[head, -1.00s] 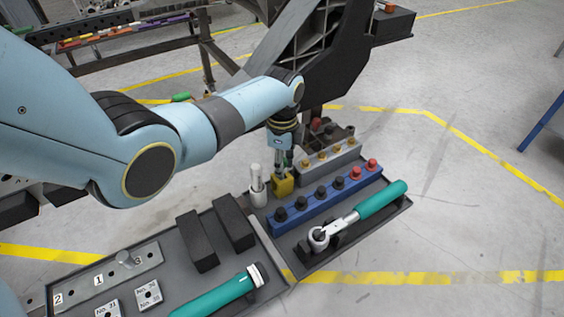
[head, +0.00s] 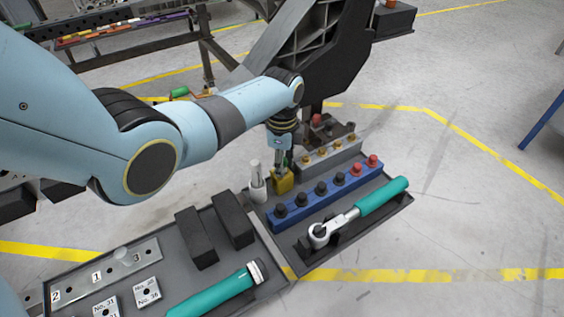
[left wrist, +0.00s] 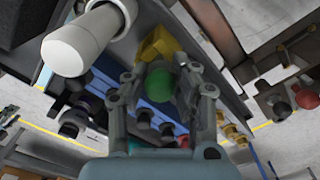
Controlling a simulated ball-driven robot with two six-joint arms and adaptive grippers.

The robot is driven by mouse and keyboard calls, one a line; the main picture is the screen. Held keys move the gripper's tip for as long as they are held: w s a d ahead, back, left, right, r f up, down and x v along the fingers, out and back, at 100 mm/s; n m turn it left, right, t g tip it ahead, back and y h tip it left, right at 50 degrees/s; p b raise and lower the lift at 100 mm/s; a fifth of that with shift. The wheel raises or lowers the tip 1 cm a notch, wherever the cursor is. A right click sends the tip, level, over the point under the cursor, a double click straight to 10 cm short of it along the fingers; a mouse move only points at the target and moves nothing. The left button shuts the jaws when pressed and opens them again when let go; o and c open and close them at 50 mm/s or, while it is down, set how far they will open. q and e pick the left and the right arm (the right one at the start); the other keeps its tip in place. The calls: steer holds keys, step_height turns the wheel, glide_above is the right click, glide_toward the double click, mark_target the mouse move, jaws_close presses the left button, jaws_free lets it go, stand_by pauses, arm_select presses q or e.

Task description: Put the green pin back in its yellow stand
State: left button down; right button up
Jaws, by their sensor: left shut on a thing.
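The yellow stand (head: 284,182) is a small block on the dark tray, between the white cylinder and the blue rack. My left gripper (head: 281,168) points down right over it, its fingertips close to the stand's top. In the left wrist view, the green pin's round head (left wrist: 187,86) sits between the fingers of the left gripper (left wrist: 172,95), which is shut on it. The yellow stand (left wrist: 158,43) shows just beyond the fingers there. The pin's lower end is hidden, so I cannot tell whether it is in the stand. My right gripper is not in view.
A white cylinder (head: 257,184) stands close to the left of the stand. A blue rack (head: 325,196) with black and red knobs lies in front, and a grey rack (head: 328,158) with brass pieces behind. A green-handled ratchet (head: 350,215) lies at the tray's front.

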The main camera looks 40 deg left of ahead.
arm_select(q)
steer(key=shift+f, duration=0.3)
steer(key=c, duration=1)
jaws_free()
steer(key=shift+c, duration=0.4)
step_height(320, 180, up, 7)
steer(key=p, duration=0.7)
steer(key=shift+s+f, duration=0.1)
